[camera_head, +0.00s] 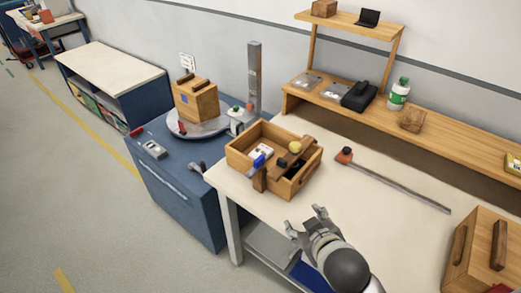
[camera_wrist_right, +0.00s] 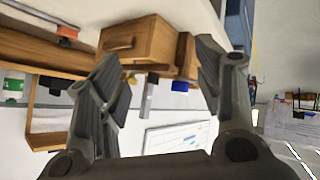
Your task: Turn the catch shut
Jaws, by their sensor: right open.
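I cannot make out the catch for certain in either view. A wooden box (camera_head: 196,101) with handles on top stands on a round grey plate (camera_head: 205,129) on the blue cabinet. A small red part (camera_head: 181,127) sits at the plate's front edge, and a grey fitting with red and green parts (camera_head: 238,113) is at its right. My right gripper (camera_head: 306,222) is open and empty over the front of the white table, well right of the plate. In the right wrist view its fingers (camera_wrist_right: 158,58) are spread apart. My left gripper is not in view.
An open wooden crate (camera_head: 247,154) with several items stands between my right gripper and the plate. A long rod with an orange-red end (camera_head: 400,188) lies on the table. Another wooden box (camera_head: 478,248) is at the right. A grey post (camera_head: 254,75) rises behind the plate.

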